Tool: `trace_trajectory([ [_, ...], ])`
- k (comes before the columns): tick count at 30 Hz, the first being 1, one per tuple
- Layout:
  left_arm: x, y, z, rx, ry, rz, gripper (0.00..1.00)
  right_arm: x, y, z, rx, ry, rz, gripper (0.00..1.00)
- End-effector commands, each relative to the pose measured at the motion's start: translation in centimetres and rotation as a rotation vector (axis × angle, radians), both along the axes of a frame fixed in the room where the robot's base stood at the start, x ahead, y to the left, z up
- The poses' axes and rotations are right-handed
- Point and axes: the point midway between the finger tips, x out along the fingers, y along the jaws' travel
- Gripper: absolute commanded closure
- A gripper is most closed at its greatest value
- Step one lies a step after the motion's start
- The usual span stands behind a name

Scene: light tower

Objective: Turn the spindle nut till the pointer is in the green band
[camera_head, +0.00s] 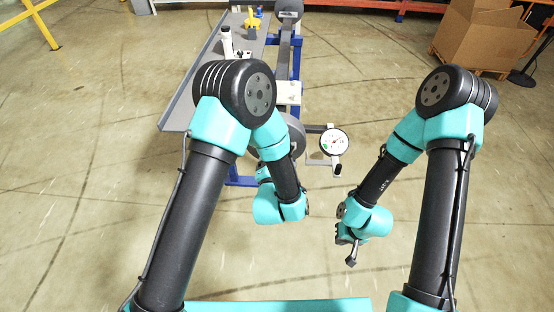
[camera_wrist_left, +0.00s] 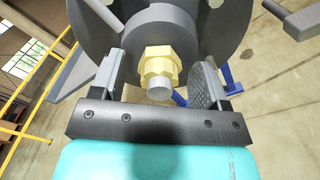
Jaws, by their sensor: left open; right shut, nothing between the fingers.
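The brass spindle nut (camera_wrist_left: 160,66) sits on the spindle in the left wrist view, in front of a dark grey round flange (camera_wrist_left: 195,25). The spindle's grey end (camera_wrist_left: 160,94) sticks out of it. My left gripper (camera_wrist_left: 155,78) is open, with one finger on each side of the nut and visible gaps between. In the head view the nut and the left fingers are hidden behind my left arm. The round dial (camera_head: 333,142) with a white face and a green patch stands right of the spindle; its pointer is too small to read. My right gripper (camera_head: 350,260) is shut and empty, apart from the stand.
A grey bench (camera_head: 196,90) with a blue frame extends behind my left arm, carrying a white cylinder (camera_head: 227,40) and a yellow item (camera_head: 252,22). A cardboard box (camera_head: 480,35) stands at the back right. The floor around my right gripper is clear.

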Motion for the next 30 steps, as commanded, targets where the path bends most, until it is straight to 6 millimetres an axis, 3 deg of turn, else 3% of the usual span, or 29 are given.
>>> trace_trajectory([
  [9,0.2,0.05,-0.01,0.0,0.001,0.001,0.32,0.0,0.0,0.0,0.0,0.0,0.0,1.0],
  [24,0.17,0.05,-0.02,0.0,0.001,0.001,0.8,0.0,0.0,0.0,0.0,0.0,0.0,1.0],
  [30,0.16,0.05,-0.02,0.007,0.0,0.001,0.8,0.0,0.0,0.0,0.0,0.0,0.0,1.0],
])
